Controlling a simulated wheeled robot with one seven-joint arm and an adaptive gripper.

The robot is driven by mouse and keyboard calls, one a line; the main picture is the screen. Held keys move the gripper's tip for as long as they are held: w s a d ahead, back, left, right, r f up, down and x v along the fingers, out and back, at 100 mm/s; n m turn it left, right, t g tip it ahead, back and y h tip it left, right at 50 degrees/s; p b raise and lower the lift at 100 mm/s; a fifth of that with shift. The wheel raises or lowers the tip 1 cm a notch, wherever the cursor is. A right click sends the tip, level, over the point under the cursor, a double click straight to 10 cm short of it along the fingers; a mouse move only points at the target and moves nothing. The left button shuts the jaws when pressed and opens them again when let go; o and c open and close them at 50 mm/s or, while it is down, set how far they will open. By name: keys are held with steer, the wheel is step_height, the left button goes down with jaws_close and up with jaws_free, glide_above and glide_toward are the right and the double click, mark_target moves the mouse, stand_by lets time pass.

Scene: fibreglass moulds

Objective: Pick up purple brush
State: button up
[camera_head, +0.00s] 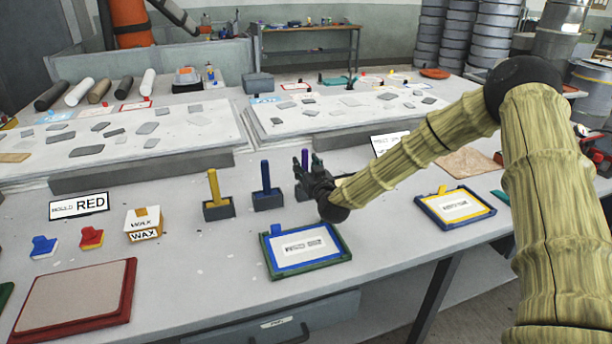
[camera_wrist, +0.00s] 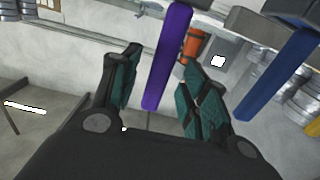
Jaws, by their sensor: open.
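The purple brush (camera_wrist: 166,60) shows in the wrist view as a long purple handle. Its handle end lies between the two open fingers of my gripper (camera_wrist: 155,95), with a gap on each side. In the head view the purple brush (camera_head: 304,159) is mostly hidden behind my gripper (camera_head: 311,163), with only a bit of purple showing. My gripper is open and holds nothing. A blue brush (camera_head: 266,178) stands upright to the left of it, and its blue handle also shows at the right of the wrist view (camera_wrist: 275,80).
A yellow brush (camera_head: 214,188) stands farther left. A blue-and-green framed board (camera_head: 305,246) lies in front of my gripper. Raised white slabs with grey pieces lie behind.

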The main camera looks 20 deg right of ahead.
steer(key=shift+w, duration=0.95)
jaws_close()
steer(key=shift+r, duration=0.15)
